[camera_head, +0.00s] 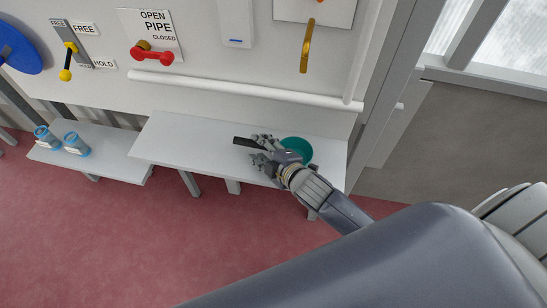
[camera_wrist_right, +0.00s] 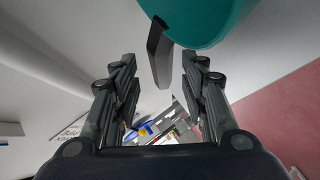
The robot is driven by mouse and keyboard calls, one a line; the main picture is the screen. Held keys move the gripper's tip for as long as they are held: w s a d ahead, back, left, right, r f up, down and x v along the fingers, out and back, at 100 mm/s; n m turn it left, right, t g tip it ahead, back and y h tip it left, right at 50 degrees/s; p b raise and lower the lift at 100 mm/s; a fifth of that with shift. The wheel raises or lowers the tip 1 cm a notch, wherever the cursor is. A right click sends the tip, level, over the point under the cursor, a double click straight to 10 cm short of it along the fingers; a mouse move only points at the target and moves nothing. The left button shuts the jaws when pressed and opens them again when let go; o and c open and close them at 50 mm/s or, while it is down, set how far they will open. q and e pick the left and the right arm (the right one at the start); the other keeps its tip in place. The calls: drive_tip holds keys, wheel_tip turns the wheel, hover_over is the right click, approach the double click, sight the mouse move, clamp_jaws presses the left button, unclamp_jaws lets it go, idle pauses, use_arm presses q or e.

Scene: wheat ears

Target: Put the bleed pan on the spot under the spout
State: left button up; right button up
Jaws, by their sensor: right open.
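The bleed pan is a teal round pan (camera_head: 297,149) with a dark flat handle (camera_head: 244,142), on or just above the right part of the white bench. The pan (camera_wrist_right: 205,22) and its handle (camera_wrist_right: 160,55) also show in the right wrist view. My right gripper (camera_head: 262,149) is open, with its fingers beside the handle; in the wrist view the handle runs between the two fingers (camera_wrist_right: 165,70), with gaps on both sides. My left gripper is out of view.
The white bench (camera_head: 185,135) is bare left of the pan. A lower shelf (camera_head: 105,160) at left holds two blue-capped jars (camera_head: 75,144). A white rail (camera_head: 230,90) crosses the panel above the bench. A red valve handle (camera_head: 150,55) is mounted on the panel.

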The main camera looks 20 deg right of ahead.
drive_tip(key=v, duration=0.7)
drive_tip(key=shift+s+r+b, duration=0.15)
drive_tip(key=shift+s+b, duration=0.2)
drive_tip(key=shift+b, duration=0.05)
drive_tip(key=shift+d, duration=0.15)
drive_tip(key=s+d+f+m+g+h, duration=0.1)
drive_tip(key=s+f+m+g, duration=0.2)
drive_tip(key=s+m+g, duration=0.35)
drive_tip(key=s+d+f+m+g+h, duration=0.25)
drive_tip(key=s+m, duration=0.45)
drive_tip(key=s, duration=0.5)
wheel_tip(320, 180, down, 27)
drive_tip(key=s+g, duration=0.2)
drive_tip(key=s+d+f+g, duration=0.1)
drive_tip(key=s+d+f, duration=0.1)
drive_tip(key=s+f, duration=1.3)
drive_tip(key=shift+s+d+f+b, duration=0.25)
drive_tip(key=shift+s+f+b, duration=0.1)
drive_tip(key=shift+s, duration=0.35)
drive_tip(key=shift+y, duration=0.25)
